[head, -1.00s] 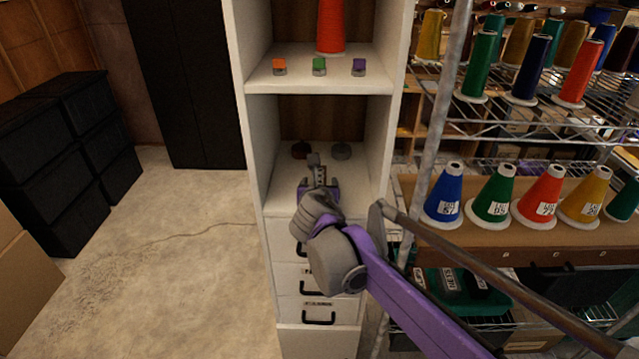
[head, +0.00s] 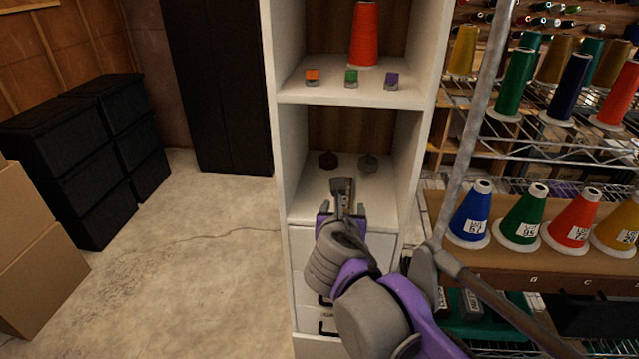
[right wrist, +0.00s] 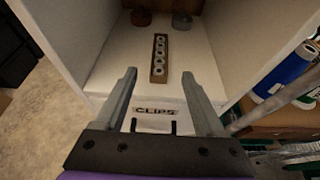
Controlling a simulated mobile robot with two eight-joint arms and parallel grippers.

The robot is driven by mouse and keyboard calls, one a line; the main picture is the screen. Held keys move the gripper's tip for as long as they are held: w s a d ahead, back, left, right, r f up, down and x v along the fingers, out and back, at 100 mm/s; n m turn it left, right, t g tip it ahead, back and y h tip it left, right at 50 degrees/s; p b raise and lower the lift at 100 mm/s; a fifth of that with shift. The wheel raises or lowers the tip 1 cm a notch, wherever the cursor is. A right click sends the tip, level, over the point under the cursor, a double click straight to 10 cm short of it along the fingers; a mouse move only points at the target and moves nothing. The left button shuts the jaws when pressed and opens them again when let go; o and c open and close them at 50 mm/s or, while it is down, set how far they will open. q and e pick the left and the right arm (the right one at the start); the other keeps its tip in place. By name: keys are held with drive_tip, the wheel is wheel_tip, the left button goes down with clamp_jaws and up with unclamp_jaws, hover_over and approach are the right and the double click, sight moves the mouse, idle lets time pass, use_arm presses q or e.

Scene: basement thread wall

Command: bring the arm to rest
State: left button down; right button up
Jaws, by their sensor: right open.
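My right gripper (head: 342,198) is in front of the white cabinet (head: 285,150), at its lower open shelf. In the right wrist view its two fingers (right wrist: 163,100) stand apart with nothing between them. A narrow brown holder (right wrist: 154,68) with a row of round pale pieces lies on that shelf beyond the fingertips, apart from them. In the head view the gripper mostly hides this holder. My right arm (head: 380,300) comes in from the bottom right. My left gripper is not in view.
A dark round item (head: 327,160) and a grey one (head: 368,163) sit at the shelf's back. Above stand a red cone (head: 364,35) and three small coloured pieces. A wire rack with thread cones (head: 521,215) and a metal pole (head: 478,110) are at right.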

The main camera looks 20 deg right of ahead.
drive_tip(key=s+a+f+m+g+y, duration=0.3)
drive_tip(key=s+f+m, duration=0.6)
drive_tip(key=m, duration=0.5)
drive_tip(key=s+a+f+m+g+y, duration=0.3)
drive_tip(key=s+a+f+m, duration=0.3)
drive_tip(key=f+m, duration=0.8)
drive_tip(key=s+m+y, duration=0.1)
drive_tip(key=s, duration=0.1)
drive_tip(key=shift+s+m, duration=0.3)
drive_tip(key=shift+s, duration=0.1)
